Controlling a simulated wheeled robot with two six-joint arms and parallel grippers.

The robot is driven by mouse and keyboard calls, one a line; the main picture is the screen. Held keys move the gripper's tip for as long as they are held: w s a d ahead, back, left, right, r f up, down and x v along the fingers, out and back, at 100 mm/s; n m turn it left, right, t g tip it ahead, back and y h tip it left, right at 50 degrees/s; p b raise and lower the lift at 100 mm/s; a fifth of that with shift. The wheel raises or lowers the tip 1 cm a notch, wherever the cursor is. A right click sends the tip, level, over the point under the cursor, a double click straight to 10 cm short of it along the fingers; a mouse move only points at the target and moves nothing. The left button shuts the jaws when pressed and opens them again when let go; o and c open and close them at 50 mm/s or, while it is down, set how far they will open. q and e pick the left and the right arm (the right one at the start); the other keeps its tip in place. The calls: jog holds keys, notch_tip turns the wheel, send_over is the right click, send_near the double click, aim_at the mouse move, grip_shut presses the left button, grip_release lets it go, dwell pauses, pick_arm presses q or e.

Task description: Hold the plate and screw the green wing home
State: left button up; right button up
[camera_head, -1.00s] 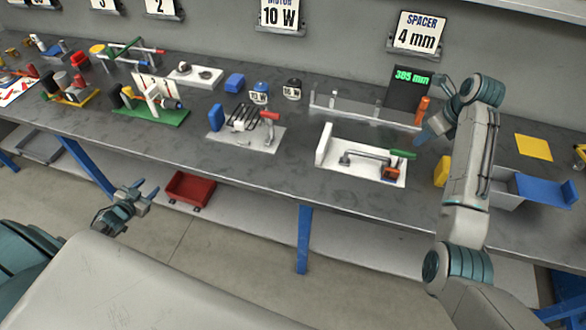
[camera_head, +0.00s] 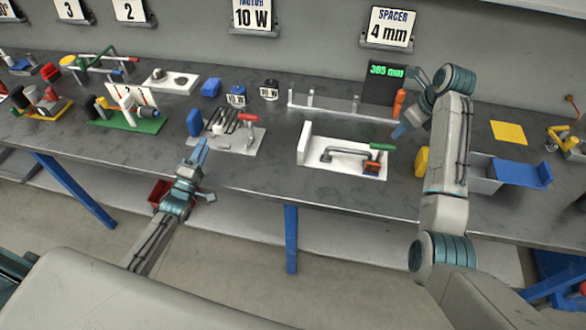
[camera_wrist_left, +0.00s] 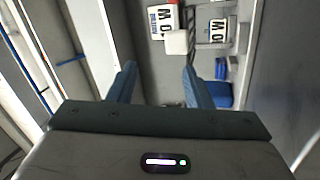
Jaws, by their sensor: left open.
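A white plate (camera_head: 312,167) lies on the bench right of centre. It carries a bent grey bar (camera_head: 345,151), an orange block (camera_head: 371,168) and a green handle-like piece (camera_head: 382,147), which may be the green wing; its seating is too small to tell. My left gripper (camera_head: 202,176) is open and empty near the bench's front edge, left of the plate and well apart from it. Its spread fingers show in the left wrist view (camera_wrist_left: 158,86). My right gripper (camera_head: 411,103) has its fingers spread, above the bench to the right and beyond the plate.
A grey plate (camera_head: 232,143) with a red-handled clamp and a blue block (camera_head: 194,122) stands just beyond my left gripper. A long rail (camera_head: 335,108) and a display (camera_head: 385,84) reading 385 mm stand behind the white plate.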

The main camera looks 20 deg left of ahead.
aim_at(303, 143)
pick_arm(q)
jog(key=w+d+r+n+t+y, duration=0.2)
jog(key=d+r+n, duration=0.4)
jog(key=d+n, duration=0.45)
jog(key=d+f+n+g, duration=0.1)
jog(key=d+f+n, duration=0.1)
jog(key=d, duration=0.1)
jog(key=w+d+f+n+g, duration=0.1)
jog(key=d+f+n, duration=0.1)
jog(key=d+f+n+g, duration=0.1)
jog(key=d+f+n, duration=0.1)
jog(key=d+n, duration=0.1)
jog(key=shift+w+d+f+y, duration=0.3)
jog(key=shift+d+f+y, duration=0.05)
jog(key=shift+y, duration=0.05)
jog(key=d+f+n, duration=0.1)
jog(key=d, duration=0.1)
jog(key=d+f+n+g, duration=0.1)
jog(key=d, duration=0.2)
jog(key=d+f+n+g+h, duration=0.1)
jog(key=d+n, duration=0.1)
jog(key=d, duration=0.1)
jog(key=shift+w+d+f, duration=0.15)
jog(key=shift+w+f, duration=0.05)
jog(key=shift+w+d, duration=0.15)
jog(key=shift+d, duration=0.1)
jog(key=w, duration=1)
jog(key=shift+w+a+f, duration=0.1)
jog(key=shift+w+a, duration=0.15)
jog(key=shift+a, duration=0.05)
